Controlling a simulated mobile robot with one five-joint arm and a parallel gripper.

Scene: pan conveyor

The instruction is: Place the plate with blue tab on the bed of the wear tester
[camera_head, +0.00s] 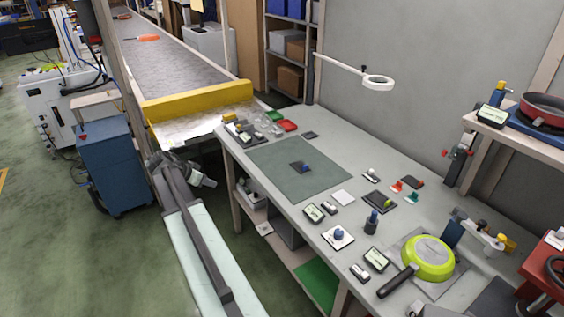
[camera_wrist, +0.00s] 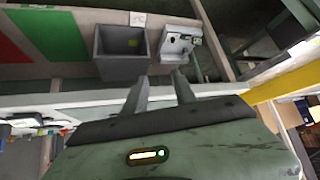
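I cannot tell for sure which device is the wear tester; a bench apparatus with a blue post (camera_head: 454,233) stands at the right, beside a lime pan. My gripper (camera_head: 208,181) is off the bench's left edge, away from the blue-tab plate. In the wrist view its two fingers (camera_wrist: 160,90) are apart with nothing between them. The plate is not visible there.
The lime pan (camera_head: 428,256) sits at the bench's right end. Small gauges and a white plate with a blue knob (camera_head: 338,237) stand along the front. A ring lamp (camera_head: 378,82) hangs above the back. A yellow-ended conveyor (camera_head: 198,100) adjoins the left. Grey bin (camera_wrist: 122,52) below.

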